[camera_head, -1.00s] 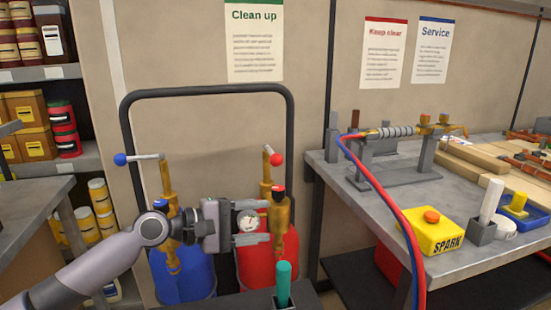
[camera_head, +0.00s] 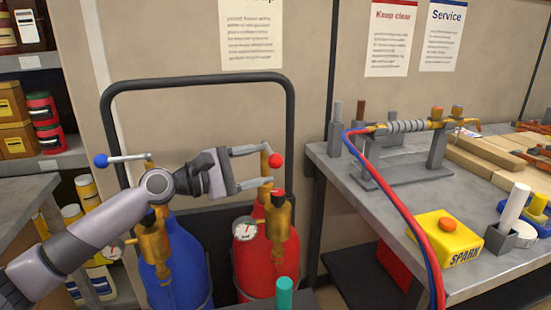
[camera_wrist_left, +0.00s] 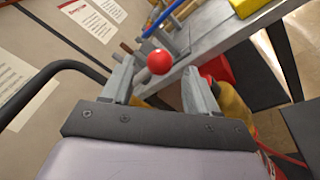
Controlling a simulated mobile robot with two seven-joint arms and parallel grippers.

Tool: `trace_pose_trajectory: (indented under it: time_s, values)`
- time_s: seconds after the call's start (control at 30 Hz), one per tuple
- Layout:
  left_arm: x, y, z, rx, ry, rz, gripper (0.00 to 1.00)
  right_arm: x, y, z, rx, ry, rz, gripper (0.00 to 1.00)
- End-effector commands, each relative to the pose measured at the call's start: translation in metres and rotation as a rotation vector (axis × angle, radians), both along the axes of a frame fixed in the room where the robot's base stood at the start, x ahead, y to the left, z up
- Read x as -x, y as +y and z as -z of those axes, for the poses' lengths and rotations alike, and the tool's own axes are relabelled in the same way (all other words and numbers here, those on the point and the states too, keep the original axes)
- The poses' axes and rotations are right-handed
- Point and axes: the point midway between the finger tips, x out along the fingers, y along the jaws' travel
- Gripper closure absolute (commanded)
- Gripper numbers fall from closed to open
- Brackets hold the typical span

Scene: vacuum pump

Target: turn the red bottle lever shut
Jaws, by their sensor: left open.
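The red bottle (camera_head: 257,255) stands in a cart beside the blue bottle, with brass fittings on top. Its lever ends in a red ball (camera_head: 275,160), near the upper brass stem, and looks foreshortened. My left gripper (camera_head: 264,166) is open at the lever's height, its fingers reaching toward the ball from the left. In the left wrist view, the red ball (camera_wrist_left: 159,62) shows between the tips of the two open fingers. I cannot tell whether a finger touches it. Part of the stem is hidden behind the gripper. My right gripper is not in view.
The blue bottle (camera_head: 177,268) has a lever with a blue ball (camera_head: 101,161) pointing left. The cart's black handle (camera_head: 200,80) arches behind. A bench (camera_head: 400,205) with a yellow SPARK box (camera_head: 446,238) and red and blue hoses (camera_head: 395,200) is on the right.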

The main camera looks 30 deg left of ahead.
Motion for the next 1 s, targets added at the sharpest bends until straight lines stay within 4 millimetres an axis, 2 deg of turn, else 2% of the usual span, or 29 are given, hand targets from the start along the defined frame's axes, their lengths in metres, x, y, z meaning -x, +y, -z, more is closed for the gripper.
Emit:
trace_pose_trajectory:
  time_s: [0.4,0.87,0.93,1.0]
  values:
    - [-0.034,-0.018,-0.002,0.002,-0.002,-0.002,0.41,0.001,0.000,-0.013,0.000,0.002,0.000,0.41]
    - [-0.040,-0.022,0.000,0.001,0.000,0.000,0.41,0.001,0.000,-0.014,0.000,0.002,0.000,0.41]
    - [-0.040,-0.022,0.000,0.000,0.000,0.000,0.57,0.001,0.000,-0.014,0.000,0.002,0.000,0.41]
    - [-0.040,-0.022,0.000,0.001,0.001,-0.001,0.80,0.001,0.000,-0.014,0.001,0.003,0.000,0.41]
